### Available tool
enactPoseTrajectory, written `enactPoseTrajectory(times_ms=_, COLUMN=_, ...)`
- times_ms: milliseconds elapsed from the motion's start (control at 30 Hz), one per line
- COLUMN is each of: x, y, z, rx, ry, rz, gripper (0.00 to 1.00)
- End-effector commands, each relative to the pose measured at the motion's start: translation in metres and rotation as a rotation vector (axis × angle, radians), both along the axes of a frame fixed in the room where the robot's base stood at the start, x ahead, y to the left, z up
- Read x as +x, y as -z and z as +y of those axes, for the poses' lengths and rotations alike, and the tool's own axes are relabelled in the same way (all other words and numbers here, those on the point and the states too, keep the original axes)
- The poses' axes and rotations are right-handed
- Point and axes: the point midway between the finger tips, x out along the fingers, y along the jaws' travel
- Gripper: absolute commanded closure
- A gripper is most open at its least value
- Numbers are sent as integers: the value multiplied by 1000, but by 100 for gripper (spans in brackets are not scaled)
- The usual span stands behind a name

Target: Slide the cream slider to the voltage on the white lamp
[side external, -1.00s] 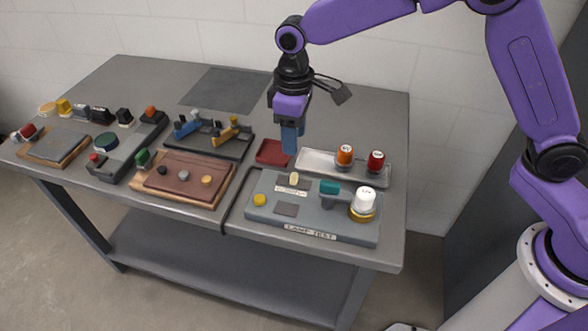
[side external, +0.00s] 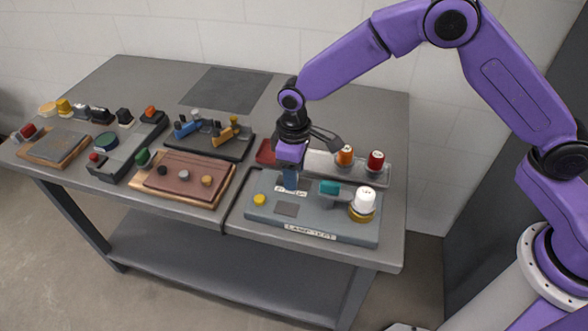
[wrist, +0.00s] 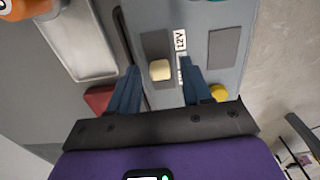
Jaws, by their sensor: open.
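The cream slider (wrist: 160,70) shows in the wrist view on a dark track on the grey lamp test panel (side external: 330,228). A label reading 12V (wrist: 181,40) lies beside the track; another label nearer the gripper is partly hidden by a finger. The white lamp (side external: 365,200) stands in a yellow base at the panel's right end; its marking is too small to read. My gripper (side external: 290,184) is low over the panel's slider area and hides the slider in the side view. In the wrist view its open blue fingers (wrist: 160,80) are on either side of the slider; contact is unclear.
A teal knob (side external: 329,187) stands between the slider and the white lamp. A yellow button (side external: 259,199) is at the panel's left.

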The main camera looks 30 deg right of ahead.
Motion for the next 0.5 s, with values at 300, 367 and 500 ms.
enactPoseTrajectory(times_ms=300, x=0, y=0, z=0, rx=0, ry=0, rz=0, gripper=100)
enactPoseTrajectory(times_ms=367, x=-1, y=0, z=-1, rx=-1, ry=0, rz=1, gripper=100)
enactPoseTrajectory(times_ms=500, x=-7, y=-1, z=-7, rx=-1, ry=-1, rz=1, gripper=100)
